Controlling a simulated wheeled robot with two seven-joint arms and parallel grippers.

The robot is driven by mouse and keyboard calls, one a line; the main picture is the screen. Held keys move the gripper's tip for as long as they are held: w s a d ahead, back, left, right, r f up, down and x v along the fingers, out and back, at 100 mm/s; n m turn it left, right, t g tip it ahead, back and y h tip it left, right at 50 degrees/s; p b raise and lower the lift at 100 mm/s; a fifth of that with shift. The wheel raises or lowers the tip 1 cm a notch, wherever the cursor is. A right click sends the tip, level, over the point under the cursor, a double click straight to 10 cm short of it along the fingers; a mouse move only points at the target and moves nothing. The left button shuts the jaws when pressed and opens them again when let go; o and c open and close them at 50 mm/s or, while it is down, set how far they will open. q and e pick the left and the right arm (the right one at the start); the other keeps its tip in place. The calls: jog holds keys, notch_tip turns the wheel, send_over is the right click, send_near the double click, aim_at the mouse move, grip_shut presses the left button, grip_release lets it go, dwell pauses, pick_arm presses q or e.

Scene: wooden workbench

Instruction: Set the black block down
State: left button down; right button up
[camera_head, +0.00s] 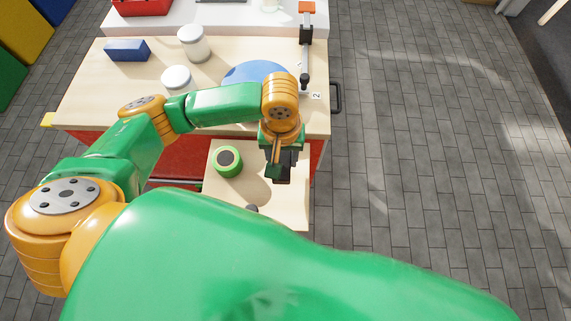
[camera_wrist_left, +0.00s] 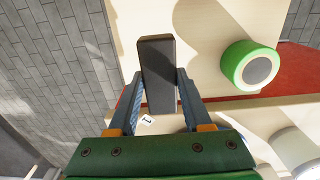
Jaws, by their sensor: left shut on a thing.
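The black block (camera_head: 282,177) is held in my left gripper (camera_head: 283,161), over the lower wooden shelf (camera_head: 226,190) at the front of the bench. In the left wrist view the block (camera_wrist_left: 158,65) is long and dark, and both fingers of my left gripper (camera_wrist_left: 160,88) press its sides. A shadow lies on the pale wood beside it; the exact gap beneath the block cannot be told. My right gripper is not in view.
A green roll with a dark centre (camera_head: 228,161) sits on the shelf left of the block. On the bench are a blue block (camera_head: 127,50), a glass jar (camera_head: 194,44), a white-lidded jar (camera_head: 176,78), a blue disc (camera_head: 245,73) and a clamp-like tool (camera_head: 306,40).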

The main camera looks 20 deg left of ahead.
aim_at(285, 165)
pick_arm(q)
jog(key=f, duration=0.4)
jog(key=shift+w+d, duration=0.3)
jog(key=shift+c, duration=1.7)
grip_release()
notch_tip(285, 165, up, 12)
jog(key=shift+r+p, duration=0.1)
jog(key=shift+p, duration=0.9)
jog(key=shift+s, duration=0.1)
